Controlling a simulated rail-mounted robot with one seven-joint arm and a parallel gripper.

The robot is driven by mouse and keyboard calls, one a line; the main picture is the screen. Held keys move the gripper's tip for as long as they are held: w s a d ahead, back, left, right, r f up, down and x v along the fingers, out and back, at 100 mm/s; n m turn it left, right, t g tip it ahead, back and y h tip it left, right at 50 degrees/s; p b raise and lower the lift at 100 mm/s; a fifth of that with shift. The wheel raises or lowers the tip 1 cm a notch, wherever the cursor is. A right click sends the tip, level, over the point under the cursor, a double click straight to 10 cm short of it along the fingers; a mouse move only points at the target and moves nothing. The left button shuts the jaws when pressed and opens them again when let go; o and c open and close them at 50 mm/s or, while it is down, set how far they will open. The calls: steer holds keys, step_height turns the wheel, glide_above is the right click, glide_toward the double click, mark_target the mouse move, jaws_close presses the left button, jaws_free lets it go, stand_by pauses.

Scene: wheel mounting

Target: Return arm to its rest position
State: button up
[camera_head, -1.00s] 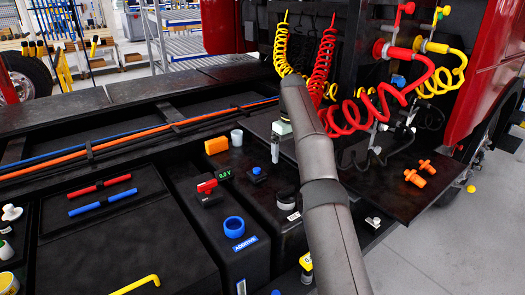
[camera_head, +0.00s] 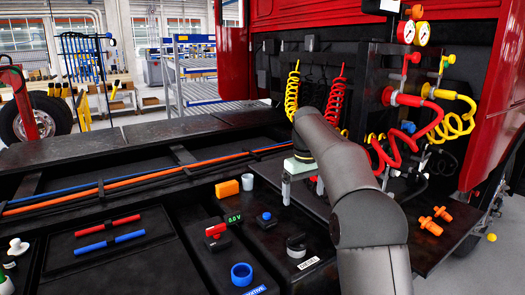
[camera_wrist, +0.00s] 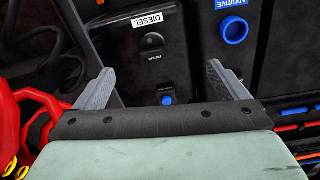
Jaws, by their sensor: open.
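My grey arm (camera_head: 362,205) rises from the bottom of the head view, bends at an elbow and reaches over the black truck chassis. At its end, my gripper (camera_head: 286,190) has a pale green body and points down above the black tanks. In the wrist view my gripper (camera_wrist: 160,75) shows two grey fingers spread wide apart with nothing between them. Below it are the tank marked DIESEL (camera_wrist: 148,19) and the blue ring of the ADDITIVE filler (camera_wrist: 234,30). The far side of the gripper is hidden in the head view.
Red coiled hoses (camera_head: 380,150) and yellow coiled hoses (camera_head: 455,120) hang close right of the arm. Orange fittings (camera_head: 432,222) lie on a black plate. An orange block (camera_head: 227,189) and a white cup (camera_head: 247,181) stand left of the gripper. A wheel (camera_head: 45,118) stands far left.

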steer(key=s+f+m+b, duration=0.1)
steer(key=s+f, duration=0.4)
steer(key=s, duration=0.8)
steer(key=s+d+f+m, duration=0.1)
steer(key=s+f, duration=0.4)
steer(key=s, duration=0.9)
steer(key=s+d+f+m+b, duration=0.1)
steer(key=s+f+m, duration=0.2)
steer(key=s, duration=1)
step_height(320, 180, down, 3)
steer(key=shift+s+r+t+b, duration=0.2)
steer(key=shift+t+b, duration=0.1)
steer(key=shift+b, duration=0.05)
